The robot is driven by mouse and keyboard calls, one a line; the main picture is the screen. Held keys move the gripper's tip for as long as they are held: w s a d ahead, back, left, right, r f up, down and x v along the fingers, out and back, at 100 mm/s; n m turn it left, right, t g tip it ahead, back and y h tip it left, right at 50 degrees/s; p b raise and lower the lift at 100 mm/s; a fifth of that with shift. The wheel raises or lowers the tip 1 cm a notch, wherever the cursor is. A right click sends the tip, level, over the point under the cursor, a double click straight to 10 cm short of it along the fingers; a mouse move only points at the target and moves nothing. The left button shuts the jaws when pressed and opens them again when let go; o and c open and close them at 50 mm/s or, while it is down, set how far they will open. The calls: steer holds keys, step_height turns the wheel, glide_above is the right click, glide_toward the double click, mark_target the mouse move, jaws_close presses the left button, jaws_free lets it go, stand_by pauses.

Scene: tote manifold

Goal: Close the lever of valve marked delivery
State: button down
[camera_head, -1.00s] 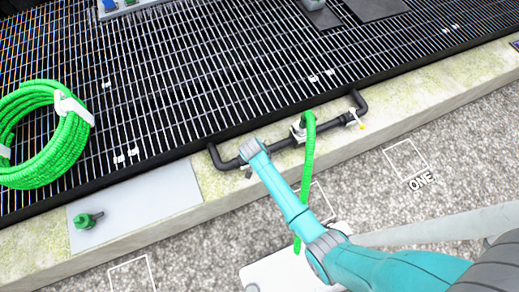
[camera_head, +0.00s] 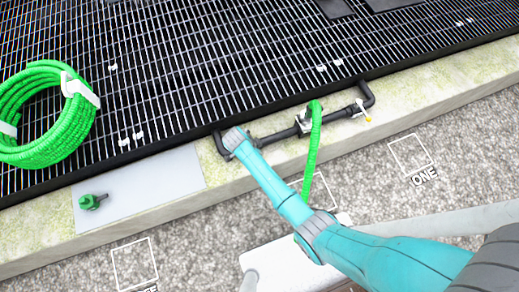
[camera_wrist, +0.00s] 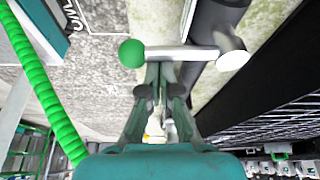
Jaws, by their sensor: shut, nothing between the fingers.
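A valve lever (camera_wrist: 180,53) shows in the wrist view as a pale bar, with a green ball knob (camera_wrist: 131,53) at its left end and a white hub (camera_wrist: 232,59) at its right, beside a dark pipe (camera_wrist: 205,28). My gripper (camera_wrist: 166,72) is shut and empty, its fingertips right at the bar's middle; I cannot tell whether they touch. In the head view, the black pipe manifold (camera_head: 285,134) runs along the concrete ledge, and the end of my arm covers its left part, hiding the gripper and this lever. No "delivery" marking is readable.
A green hose (camera_head: 313,150) hangs from the middle fitting; it also shows in the wrist view (camera_wrist: 45,85). A coiled green hose (camera_head: 45,140) lies on the grating (camera_head: 190,60). A grey plate (camera_head: 150,185) lies left.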

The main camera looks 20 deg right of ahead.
steer(key=shift+a, duration=0.2)
stand_by(0.5)
step_height(320, 180, up, 10)
steer(key=shift+d, duration=0.25)
stand_by(0.5)
stand_by(0.5)
